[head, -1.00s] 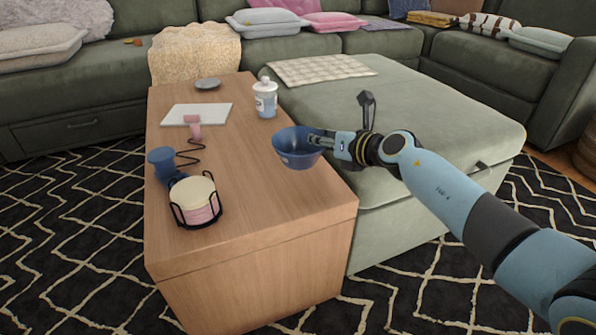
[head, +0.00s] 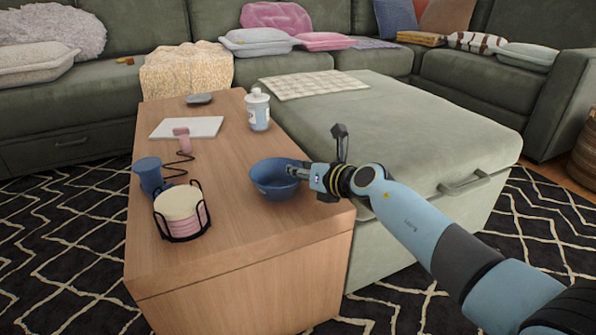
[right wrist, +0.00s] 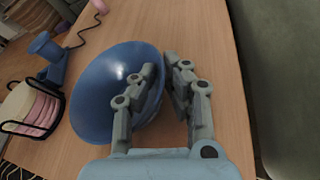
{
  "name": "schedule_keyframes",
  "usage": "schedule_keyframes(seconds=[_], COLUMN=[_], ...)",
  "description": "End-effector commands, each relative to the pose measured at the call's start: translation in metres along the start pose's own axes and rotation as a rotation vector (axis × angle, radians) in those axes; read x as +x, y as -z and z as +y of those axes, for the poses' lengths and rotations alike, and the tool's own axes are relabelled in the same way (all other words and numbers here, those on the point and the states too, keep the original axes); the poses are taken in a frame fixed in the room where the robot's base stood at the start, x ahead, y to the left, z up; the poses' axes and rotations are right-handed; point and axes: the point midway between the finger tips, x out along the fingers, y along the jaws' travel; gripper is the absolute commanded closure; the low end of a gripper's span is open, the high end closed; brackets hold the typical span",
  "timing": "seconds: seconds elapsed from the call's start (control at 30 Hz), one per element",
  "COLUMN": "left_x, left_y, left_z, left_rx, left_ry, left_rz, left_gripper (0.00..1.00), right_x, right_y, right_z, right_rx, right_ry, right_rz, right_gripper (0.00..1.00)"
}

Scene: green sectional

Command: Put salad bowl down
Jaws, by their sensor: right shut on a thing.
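The blue salad bowl (head: 268,185) is upright on or just above the right side of the wooden table (head: 215,240); I cannot tell whether its base touches the wood. My right gripper (head: 293,170) is shut on the bowl's right rim. In the right wrist view the bowl (right wrist: 100,90) fills the left middle, and the gripper's fingers (right wrist: 165,80) pinch its rim, one inside and one outside. My left gripper is not in view.
A black holder with pink and cream discs (head: 182,212), a dark blue object (head: 150,176), a pink object with a cord (head: 181,139), a white board (head: 187,128) and a white-blue bottle (head: 258,110) stand on the table. The green ottoman (head: 400,130) adjoins its right side.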

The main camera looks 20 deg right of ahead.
Motion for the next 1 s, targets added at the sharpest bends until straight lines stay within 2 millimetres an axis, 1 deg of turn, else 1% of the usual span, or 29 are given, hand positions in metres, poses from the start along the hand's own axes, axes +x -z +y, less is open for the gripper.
schedule_keyframes(seconds=[0.03, 0.2, 0.47, 0.57, 0.6, 0.67, 0.73, 0.9, 1.0], left_x=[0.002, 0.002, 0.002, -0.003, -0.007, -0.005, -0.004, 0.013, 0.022], left_y=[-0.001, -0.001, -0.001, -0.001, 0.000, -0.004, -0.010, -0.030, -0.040], left_z=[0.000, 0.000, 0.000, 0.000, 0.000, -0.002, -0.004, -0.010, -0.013], left_rx=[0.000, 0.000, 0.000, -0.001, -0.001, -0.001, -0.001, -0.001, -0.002], left_ry=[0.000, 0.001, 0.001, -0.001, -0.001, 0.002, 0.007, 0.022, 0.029], left_rz=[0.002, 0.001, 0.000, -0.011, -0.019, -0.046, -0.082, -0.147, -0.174], left_gripper=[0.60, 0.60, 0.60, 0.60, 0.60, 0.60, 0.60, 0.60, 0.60], right_x=[0.000, 0.000, 0.000, -0.001, -0.006, -0.017, -0.033, -0.073, -0.093], right_y=[0.002, 0.001, 0.001, -0.003, -0.003, -0.005, -0.007, -0.007, -0.006], right_z=[-0.001, 0.000, 0.000, 0.001, 0.001, 0.002, 0.002, 0.002, 0.002], right_rx=[0.000, 0.000, 0.000, 0.000, -0.001, -0.001, -0.002, -0.003, -0.002], right_ry=[0.000, 0.000, 0.000, 0.000, 0.001, 0.000, 0.000, 0.000, 0.000], right_rz=[0.001, 0.000, 0.000, -0.001, 0.001, -0.001, -0.001, -0.002, -0.001], right_gripper=[0.91, 0.68, 0.68, 0.68, 0.68, 0.68, 0.68, 0.68, 0.68])
